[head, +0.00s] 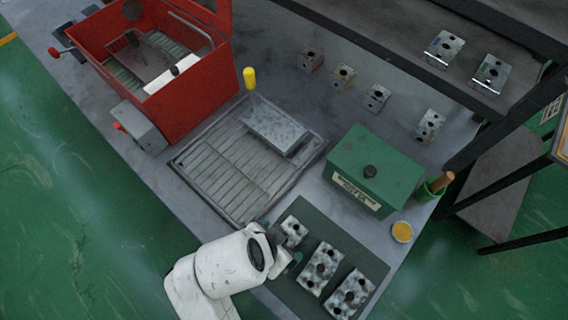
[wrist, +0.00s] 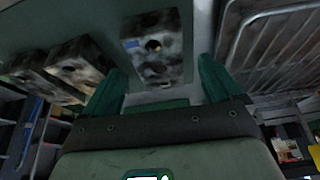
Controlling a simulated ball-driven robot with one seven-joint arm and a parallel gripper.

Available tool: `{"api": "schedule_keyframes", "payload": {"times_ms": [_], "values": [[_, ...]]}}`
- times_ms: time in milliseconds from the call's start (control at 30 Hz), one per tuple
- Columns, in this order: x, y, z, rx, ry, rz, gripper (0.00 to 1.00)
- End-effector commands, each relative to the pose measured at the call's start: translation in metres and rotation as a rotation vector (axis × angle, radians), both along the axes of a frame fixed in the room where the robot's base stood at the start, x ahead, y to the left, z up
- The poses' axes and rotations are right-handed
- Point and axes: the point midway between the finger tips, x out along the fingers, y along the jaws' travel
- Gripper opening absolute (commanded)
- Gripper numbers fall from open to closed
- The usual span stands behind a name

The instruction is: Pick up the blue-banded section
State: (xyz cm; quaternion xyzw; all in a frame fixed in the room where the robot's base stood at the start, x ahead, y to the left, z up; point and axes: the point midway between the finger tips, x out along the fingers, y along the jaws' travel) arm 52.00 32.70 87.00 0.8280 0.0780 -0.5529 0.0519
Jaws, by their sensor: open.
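In the wrist view my gripper (wrist: 162,70) has one finger on each side of a grey mottled valve block (wrist: 158,48) with dark round holes. A small blue mark shows on this block's upper left part, so it may be the blue-banded section. The same block (head: 294,229) shows in the head view at the mat's upper left, partly hidden by my gripper. I cannot tell whether the fingers touch it.
Two more valve blocks (head: 319,268) (head: 349,294) lie on the dark mat (head: 313,221). A ribbed tray (head: 205,166), green box (head: 374,168) and red toolbox (head: 185,105) stand beyond. Several small blocks line the back, and two (head: 443,49) (head: 490,74) sit on a shelf.

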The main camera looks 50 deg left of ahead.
Motion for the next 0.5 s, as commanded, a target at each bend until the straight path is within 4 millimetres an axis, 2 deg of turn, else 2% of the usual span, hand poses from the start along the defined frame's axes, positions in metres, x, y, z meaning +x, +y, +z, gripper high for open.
{"api": "schedule_keyframes", "payload": {"times_ms": [200,500], "values": [[0.015,0.002,-0.026,-0.003,0.001,0.001,0.92],[0.018,0.003,-0.032,0.0,0.001,0.0,0.92]]}}
